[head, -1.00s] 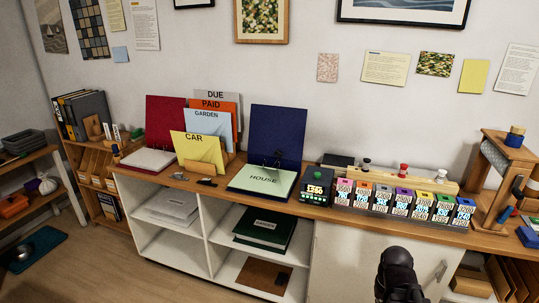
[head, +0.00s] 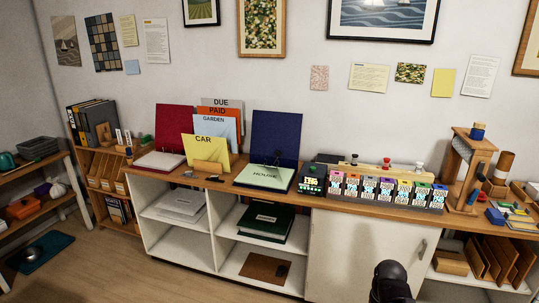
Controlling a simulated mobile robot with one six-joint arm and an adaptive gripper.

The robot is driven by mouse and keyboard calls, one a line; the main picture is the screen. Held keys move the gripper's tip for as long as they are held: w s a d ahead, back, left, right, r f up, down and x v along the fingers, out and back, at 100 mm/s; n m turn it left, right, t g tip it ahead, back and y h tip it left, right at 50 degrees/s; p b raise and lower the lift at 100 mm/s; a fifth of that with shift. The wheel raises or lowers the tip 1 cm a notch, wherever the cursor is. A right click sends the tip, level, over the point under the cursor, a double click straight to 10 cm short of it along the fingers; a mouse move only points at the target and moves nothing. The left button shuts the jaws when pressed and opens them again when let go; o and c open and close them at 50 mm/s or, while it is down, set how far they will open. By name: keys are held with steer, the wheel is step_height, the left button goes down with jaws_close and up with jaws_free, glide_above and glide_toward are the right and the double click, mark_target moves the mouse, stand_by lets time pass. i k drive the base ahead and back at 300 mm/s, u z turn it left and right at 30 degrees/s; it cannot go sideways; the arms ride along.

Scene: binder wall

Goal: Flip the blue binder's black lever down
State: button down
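The blue binder (head: 277,136) lies open on the wooden counter, its dark blue cover standing upright against the wall. Its pale green HOUSE page (head: 265,178) lies flat in front. The ring mechanism with its dark lever (head: 277,157) is small at the foot of the cover; whether the lever is up or down is too small to tell. A dark part of my arm (head: 392,281) shows at the bottom right, well in front of and to the right of the binder. My gripper's fingers cannot be made out.
A red binder (head: 175,130) and a file rack with a yellow CAR card (head: 206,150) stand left of the blue binder. A row of labelled boxes (head: 385,191) and a small display device (head: 312,180) stand right of it. A wooden stand (head: 468,172) is farther right.

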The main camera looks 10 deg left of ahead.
mark_target(257, 159)
steer(key=z, duration=0.8)
steer(key=k, duration=0.1)
steer(key=u, duration=1.85)
steer(key=i, duration=1.6)
steer(key=z, duration=0.8)
